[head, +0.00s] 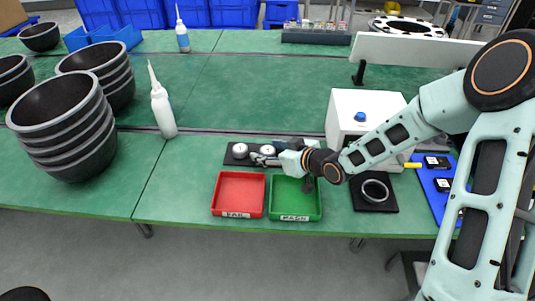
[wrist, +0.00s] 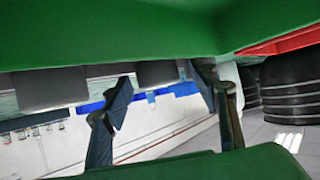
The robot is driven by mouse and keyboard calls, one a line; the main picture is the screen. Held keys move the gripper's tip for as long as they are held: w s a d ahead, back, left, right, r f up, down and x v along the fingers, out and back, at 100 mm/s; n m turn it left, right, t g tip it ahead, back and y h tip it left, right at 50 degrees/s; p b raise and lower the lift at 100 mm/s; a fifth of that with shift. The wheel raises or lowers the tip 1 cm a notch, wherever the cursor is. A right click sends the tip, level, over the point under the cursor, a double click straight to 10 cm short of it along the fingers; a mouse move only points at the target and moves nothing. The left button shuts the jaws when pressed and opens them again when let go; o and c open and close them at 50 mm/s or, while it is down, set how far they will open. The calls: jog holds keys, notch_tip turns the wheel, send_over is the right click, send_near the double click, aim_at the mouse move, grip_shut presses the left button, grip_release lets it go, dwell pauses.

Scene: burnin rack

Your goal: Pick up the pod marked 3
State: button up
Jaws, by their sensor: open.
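Two round white-topped items (head: 241,150) sit on a dark rack (head: 232,160) in the head view. They may be pods, but I cannot read any mark on them. Dark square items with white labels (head: 437,162) lie on a blue mat (head: 425,183) at the right, partly behind my arm; their marks are also unreadable.
A red tray (head: 239,214) and a green tray (head: 296,216) stand in front of the rack. A white box with a blue button (head: 345,112) and a dark pad with a ring (head: 390,206) are to the right. A white bottle (head: 162,108) and stacked dark bowls (head: 68,130) are left.

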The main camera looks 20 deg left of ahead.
jog(key=shift+w+a+f, duration=0.15)
jog(key=shift+a, duration=0.05)
jog(key=shift+c, duration=0.5)
jog(key=c, duration=1.1)
jog(key=shift+o, duration=0.2)
